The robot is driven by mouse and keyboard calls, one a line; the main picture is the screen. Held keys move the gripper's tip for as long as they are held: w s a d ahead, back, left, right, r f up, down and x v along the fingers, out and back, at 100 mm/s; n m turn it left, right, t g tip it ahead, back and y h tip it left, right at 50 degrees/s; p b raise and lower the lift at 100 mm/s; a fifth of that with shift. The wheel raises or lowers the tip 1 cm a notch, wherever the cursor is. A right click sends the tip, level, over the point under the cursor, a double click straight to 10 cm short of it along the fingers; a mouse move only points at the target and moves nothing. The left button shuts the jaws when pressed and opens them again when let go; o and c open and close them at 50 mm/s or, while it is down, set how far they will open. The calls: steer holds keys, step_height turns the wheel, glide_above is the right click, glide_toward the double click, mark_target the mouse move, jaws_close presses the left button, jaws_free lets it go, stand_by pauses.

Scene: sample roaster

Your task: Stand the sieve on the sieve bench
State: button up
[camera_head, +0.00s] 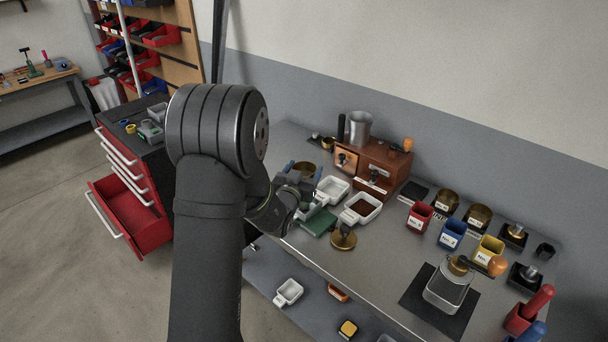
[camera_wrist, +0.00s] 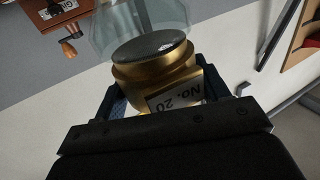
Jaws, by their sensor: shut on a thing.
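The sieve is a brass ring with a dark mesh top and a label reading No. 20. It fills the middle of the wrist view (camera_wrist: 158,75), between the two blue fingers of my gripper (camera_wrist: 160,92). My gripper is shut on it. In the head view my gripper (camera_head: 302,176) is over the left part of the grey table, and a brass rim of the sieve (camera_head: 304,168) shows there, partly hidden by the gripper. I cannot tell for certain which surface is the sieve bench. A dark empty pad (camera_head: 413,191) lies beside two other brass sieves (camera_head: 445,200).
White trays (camera_head: 362,207) and a green block (camera_head: 318,222) are close to my gripper. A brown wooden machine (camera_head: 372,165) stands behind. Red (camera_head: 419,216), blue and yellow cups stand at the right, near a metal container (camera_head: 448,290).

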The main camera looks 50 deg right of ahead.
steer(key=shift+f, duration=0.75)
steer(key=shift+c, duration=0.5)
steer(key=o, duration=1.2)
steer(key=shift+f, duration=0.1)
steer(key=shift+c, duration=0.2)
steer(key=shift+s+a, duration=0.1)
steer(key=shift+a, duration=0.05)
steer(key=shift+o, duration=0.5)
steer(key=v, duration=1.7)
steer(key=shift+s, duration=0.3)
